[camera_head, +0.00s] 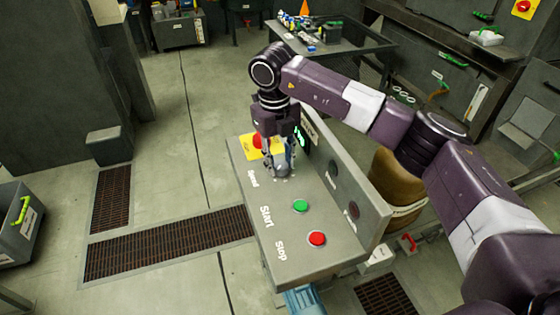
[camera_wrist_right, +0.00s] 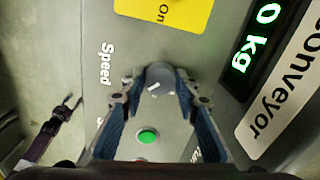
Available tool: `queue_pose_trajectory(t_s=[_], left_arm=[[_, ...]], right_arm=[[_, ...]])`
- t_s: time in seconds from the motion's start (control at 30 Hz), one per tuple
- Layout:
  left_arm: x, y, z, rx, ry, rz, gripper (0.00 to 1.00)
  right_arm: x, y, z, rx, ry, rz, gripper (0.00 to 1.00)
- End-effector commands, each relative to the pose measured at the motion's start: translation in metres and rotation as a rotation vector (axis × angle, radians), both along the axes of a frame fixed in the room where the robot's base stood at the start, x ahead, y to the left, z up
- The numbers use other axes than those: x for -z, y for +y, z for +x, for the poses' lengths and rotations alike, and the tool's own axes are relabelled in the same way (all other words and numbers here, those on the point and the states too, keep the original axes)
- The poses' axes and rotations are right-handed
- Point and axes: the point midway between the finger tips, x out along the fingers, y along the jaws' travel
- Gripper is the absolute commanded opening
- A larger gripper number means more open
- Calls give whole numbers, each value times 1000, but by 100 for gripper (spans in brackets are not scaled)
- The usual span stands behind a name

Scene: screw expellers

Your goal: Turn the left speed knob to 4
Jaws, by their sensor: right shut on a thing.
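The grey speed knob (camera_head: 281,170) sits on the sloped control panel (camera_head: 335,237) beside the label "Speed". In the right wrist view the knob (camera_wrist_right: 160,78) shows a white mark on its top. My right gripper (camera_head: 279,163) points down over the knob and is shut on it, with a finger on each side (camera_wrist_right: 158,92). The scale numbers around the knob are too small or hidden to read. At the left of the right wrist view, my left gripper (camera_wrist_right: 72,102) hangs over the floor away from the panel, its small fingertips apart.
The green start button (camera_head: 300,206) and red stop button (camera_head: 317,239) lie on the same panel near the knob. A yellow plate (camera_head: 250,146) with a red button is on its far end. The upright display board (camera_head: 335,170) rises along the panel's right side.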

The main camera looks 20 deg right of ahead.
Motion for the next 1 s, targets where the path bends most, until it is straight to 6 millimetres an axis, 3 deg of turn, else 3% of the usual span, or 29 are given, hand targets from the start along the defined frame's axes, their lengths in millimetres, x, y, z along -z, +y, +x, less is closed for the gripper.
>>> queue_pose_trajectory(t_s=[0.13,0.17,0.3,0.67,1.0], left_arm=[[0,0,0,0,0,0,40],[0,0,0,0,0,0,40],[0,0,0,0,0,0,40],[0,3,-1,0,1,3,40],[0,1,0,0,1,1,40]], right_arm=[[-2,0,1,3,-5,0,5],[-2,0,1,3,-5,1,32],[-2,0,1,2,-4,1,47],[-7,0,1,0,-4,0,47],[-72,5,1,1,-7,1,47]])
